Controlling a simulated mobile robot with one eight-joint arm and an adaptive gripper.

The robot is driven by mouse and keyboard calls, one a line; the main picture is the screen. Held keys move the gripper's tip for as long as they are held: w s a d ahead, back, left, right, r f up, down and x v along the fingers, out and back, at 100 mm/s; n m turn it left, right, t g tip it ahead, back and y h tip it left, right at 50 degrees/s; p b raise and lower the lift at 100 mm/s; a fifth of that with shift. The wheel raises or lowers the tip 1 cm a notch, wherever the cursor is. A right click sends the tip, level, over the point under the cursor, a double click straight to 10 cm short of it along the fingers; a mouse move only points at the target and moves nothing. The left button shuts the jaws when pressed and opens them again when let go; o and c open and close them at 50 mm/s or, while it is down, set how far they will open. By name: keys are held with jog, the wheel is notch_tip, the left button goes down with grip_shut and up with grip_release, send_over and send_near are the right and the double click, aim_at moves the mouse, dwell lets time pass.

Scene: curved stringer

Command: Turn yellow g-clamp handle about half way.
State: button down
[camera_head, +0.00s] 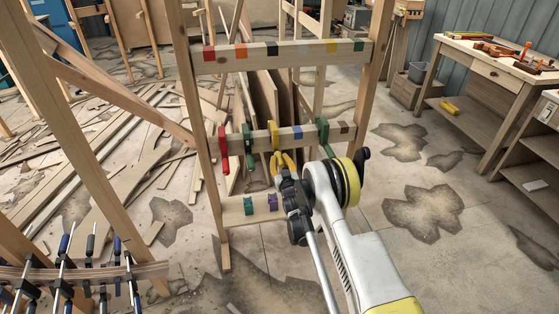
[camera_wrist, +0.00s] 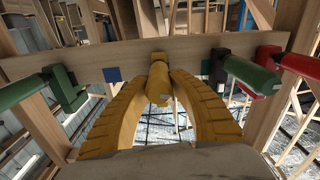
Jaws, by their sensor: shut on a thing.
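The yellow g-clamp (camera_head: 274,134) sits on the middle wooden rail, between a green clamp on its left and a blue patch on its right in the head view. My gripper (camera_head: 287,163) reaches up to it from the front, just below the rail. In the wrist view the yellow clamp handle (camera_wrist: 158,84) points toward the camera between the two ridged yellow fingers of my gripper (camera_wrist: 163,78). The fingers are shut on the handle from both sides. The clamp's jaw behind the rail is mostly hidden in the wrist view.
The middle rail (camera_head: 297,134) also bears a red clamp (camera_head: 223,148), a green clamp (camera_head: 248,146) and another green clamp (camera_head: 323,134). A workbench (camera_head: 493,62) stands right.

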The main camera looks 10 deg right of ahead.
aim_at(279, 158)
jog(key=shift+n, duration=1.2)
jog(key=c, duration=1.2)
grip_release()
notch_tip(279, 158, up, 10)
